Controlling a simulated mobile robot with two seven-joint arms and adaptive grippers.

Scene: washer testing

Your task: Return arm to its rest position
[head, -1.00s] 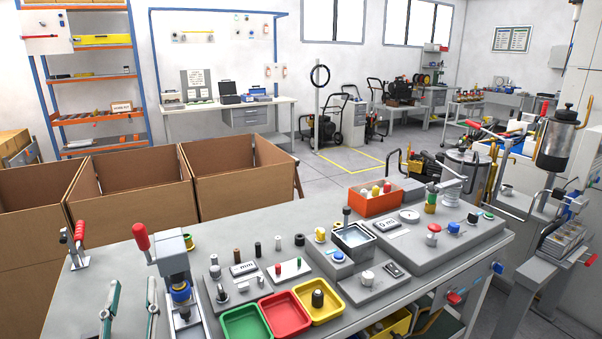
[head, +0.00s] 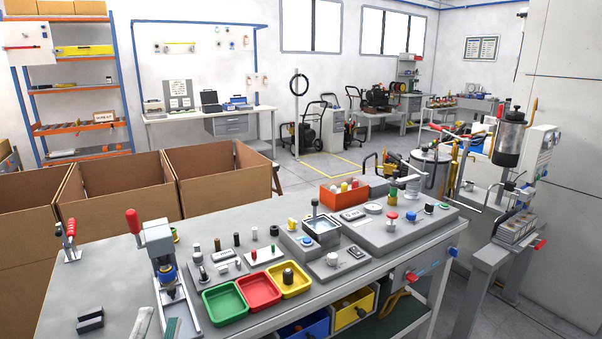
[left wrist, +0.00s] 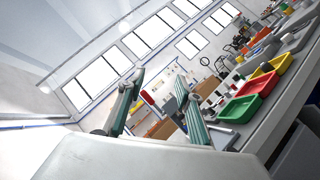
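My left gripper (head: 158,319) shows only at the bottom edge of the head view, low in front of the lever press, with most of it cut off. In the left wrist view its two green-and-grey fingers (left wrist: 157,98) stand wide apart with nothing held between them. That view is tilted and looks past the fingers to the windows and the workbench. My right gripper is in neither view.
The grey workbench (head: 105,262) carries a red-handled lever press (head: 160,250), two dark blocks (head: 90,320), and green (head: 225,302), red (head: 259,290) and yellow (head: 290,281) trays. Cardboard boxes (head: 118,190) stand behind it. The bench's left front is largely clear.

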